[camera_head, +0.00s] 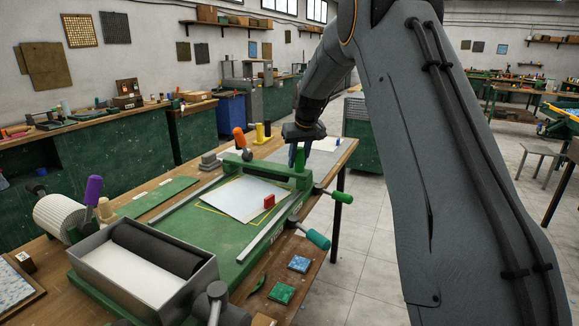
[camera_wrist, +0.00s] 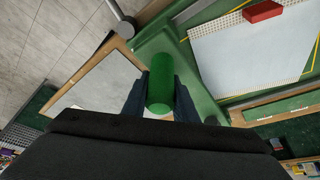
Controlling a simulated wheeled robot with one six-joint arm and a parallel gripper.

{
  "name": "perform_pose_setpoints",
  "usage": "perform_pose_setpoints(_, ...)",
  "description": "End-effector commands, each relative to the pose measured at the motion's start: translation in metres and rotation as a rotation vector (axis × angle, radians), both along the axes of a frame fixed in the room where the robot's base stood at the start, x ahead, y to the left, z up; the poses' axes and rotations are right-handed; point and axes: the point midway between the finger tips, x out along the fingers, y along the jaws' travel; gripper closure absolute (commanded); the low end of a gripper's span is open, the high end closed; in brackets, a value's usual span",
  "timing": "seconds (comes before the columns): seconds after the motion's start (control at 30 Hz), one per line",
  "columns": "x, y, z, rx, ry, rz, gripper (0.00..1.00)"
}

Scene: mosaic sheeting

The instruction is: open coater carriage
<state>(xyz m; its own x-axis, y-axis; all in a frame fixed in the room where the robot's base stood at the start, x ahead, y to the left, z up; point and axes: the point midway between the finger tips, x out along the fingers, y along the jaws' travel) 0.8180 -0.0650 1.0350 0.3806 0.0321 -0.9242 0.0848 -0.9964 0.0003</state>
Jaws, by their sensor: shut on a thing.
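A green coating bench (camera_head: 180,232) stands on the wooden table. A green crossbar (camera_head: 262,172), which looks like the carriage, spans its far end. A green upright handle (camera_head: 299,170) rises at the crossbar's right end. My gripper (camera_head: 296,155) reaches down to this handle. In the wrist view, the two dark fingers of my gripper (camera_wrist: 160,100) are shut on either side of the green handle (camera_wrist: 161,75). A pale sheet (camera_head: 243,198) with a red block (camera_head: 269,201) on it lies on the bed, in front of the crossbar. Part of the crossbar is hidden in the wrist view.
A grey box with a black roller (camera_head: 160,248) stands at the bench's near end. A green-handled lever (camera_head: 338,195) and a teal-handled lever (camera_head: 317,239) stick out at the right. Tiles (camera_head: 281,292) lie on the table's near right. Open floor lies beyond the right edge.

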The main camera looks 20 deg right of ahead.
Motion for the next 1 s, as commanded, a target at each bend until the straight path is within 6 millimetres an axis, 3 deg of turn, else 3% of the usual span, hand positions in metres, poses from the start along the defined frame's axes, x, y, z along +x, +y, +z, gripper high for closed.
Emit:
perform_pose_setpoints(0.57, 0.0083, -0.0125, 0.0025, 0.000, -0.010, -0.006, 1.00)
perform_pose_setpoints(0.6, 0.0084, -0.0129, 0.0027, -0.001, -0.011, -0.006, 0.68)
perform_pose_setpoints(0.67, 0.0080, -0.0129, 0.0023, 0.000, -0.009, -0.006, 0.58)
perform_pose_setpoints(1.0, 0.0058, -0.0104, 0.0028, 0.000, -0.004, -0.002, 0.56)
